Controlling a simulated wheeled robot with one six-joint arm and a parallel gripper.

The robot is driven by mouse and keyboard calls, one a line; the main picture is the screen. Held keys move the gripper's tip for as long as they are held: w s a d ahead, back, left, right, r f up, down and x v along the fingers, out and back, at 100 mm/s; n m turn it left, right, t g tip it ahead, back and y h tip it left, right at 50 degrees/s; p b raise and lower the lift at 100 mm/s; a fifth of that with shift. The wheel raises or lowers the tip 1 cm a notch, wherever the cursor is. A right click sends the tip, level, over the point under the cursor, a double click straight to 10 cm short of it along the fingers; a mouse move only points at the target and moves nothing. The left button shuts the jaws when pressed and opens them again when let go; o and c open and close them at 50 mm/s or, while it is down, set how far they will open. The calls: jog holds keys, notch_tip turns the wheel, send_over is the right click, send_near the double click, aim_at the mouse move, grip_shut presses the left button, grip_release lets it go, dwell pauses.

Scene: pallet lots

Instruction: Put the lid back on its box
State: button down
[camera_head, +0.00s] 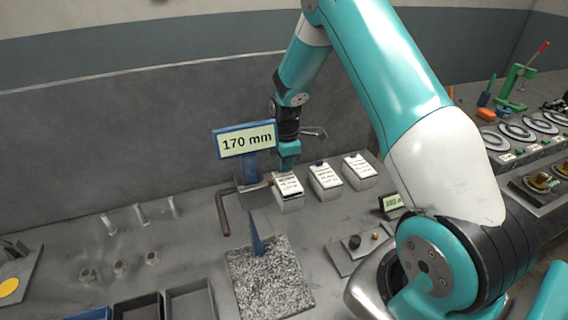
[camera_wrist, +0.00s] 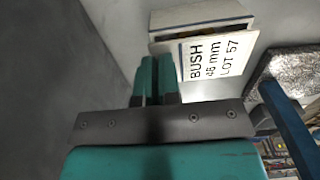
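A grey box (camera_wrist: 205,17) stands at the left end of a row of three boxes on the bench. Its lid (camera_wrist: 222,58) carries a white label reading "BUSH 46 mm LOT 57". In the wrist view the lid sits skewed to the box, with a brownish bit showing between them. The lid also shows in the head view (camera_head: 289,186). My gripper (camera_wrist: 158,68) has its teal fingers close together at the lid's unlabelled end, seemingly shut on its knob, which they hide. In the head view my gripper (camera_head: 288,163) points down at the far end of this lid.
Two lidded boxes (camera_head: 325,178) (camera_head: 358,168) with dark knobs stand just to the right. A blue-framed "170 mm" sign (camera_head: 247,141) stands close on the left, beside a bent brown rod (camera_head: 222,212). A speckled mat (camera_head: 268,283) with a blue upright plate lies in front.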

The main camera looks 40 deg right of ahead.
jog(key=shift+f+b, duration=0.3)
jog(key=shift+f, duration=0.35)
jog(key=c, duration=1.3)
grip_release()
jog(key=shift+r, duration=0.1)
notch_tip(320, 180, up, 13)
jog(key=shift+r+b, duration=0.1)
jog(key=shift+b, duration=0.45)
jog(key=shift+a, duration=0.1)
